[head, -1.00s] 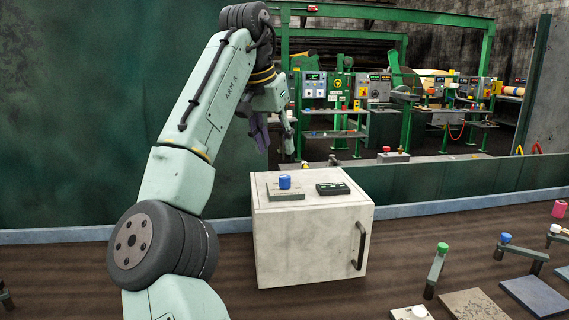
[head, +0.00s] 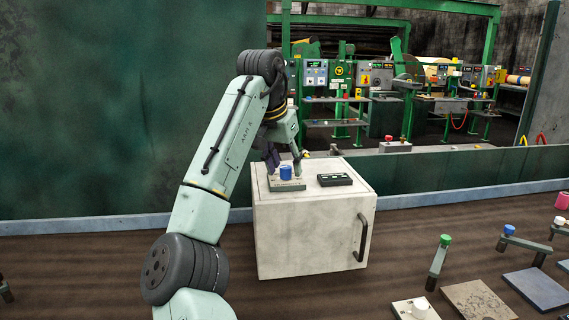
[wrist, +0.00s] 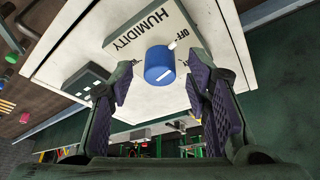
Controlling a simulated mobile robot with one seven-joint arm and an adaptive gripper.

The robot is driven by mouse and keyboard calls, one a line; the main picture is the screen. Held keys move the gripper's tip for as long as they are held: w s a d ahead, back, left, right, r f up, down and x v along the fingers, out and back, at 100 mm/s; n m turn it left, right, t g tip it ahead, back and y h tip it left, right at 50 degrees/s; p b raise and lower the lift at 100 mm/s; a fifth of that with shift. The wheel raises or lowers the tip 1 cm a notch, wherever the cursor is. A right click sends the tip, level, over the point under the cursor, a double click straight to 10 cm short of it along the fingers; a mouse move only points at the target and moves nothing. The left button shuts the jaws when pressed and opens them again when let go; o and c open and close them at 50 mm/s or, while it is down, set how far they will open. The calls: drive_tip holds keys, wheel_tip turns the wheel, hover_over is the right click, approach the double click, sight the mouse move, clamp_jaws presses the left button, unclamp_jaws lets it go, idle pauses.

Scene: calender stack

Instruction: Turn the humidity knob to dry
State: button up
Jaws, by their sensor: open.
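The humidity knob (head: 286,172) is a blue cylinder on a grey plate (head: 288,185) on top of a white cabinet (head: 310,235). In the wrist view the blue knob (wrist: 160,66) has a white mark on its near face, and the plate (wrist: 150,30) reads "HUMIDITY" with "OFF" beside it. A small white pointer shows at the plate's edge by the knob. The word dry cannot be read here. My gripper (head: 287,163) is open above and just behind the knob. In the wrist view its purple-padded fingers (wrist: 163,92) stand on either side of the knob, apart from it.
A dark box with small buttons (head: 334,180) sits right of the knob on the cabinet top. The cabinet has a black handle (head: 362,237) on its front. Levers with green (head: 445,240) and blue knobs stand at right. A green wall is behind.

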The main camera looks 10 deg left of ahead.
drive_tip(key=shift+c, duration=0.5)
clamp_jaws()
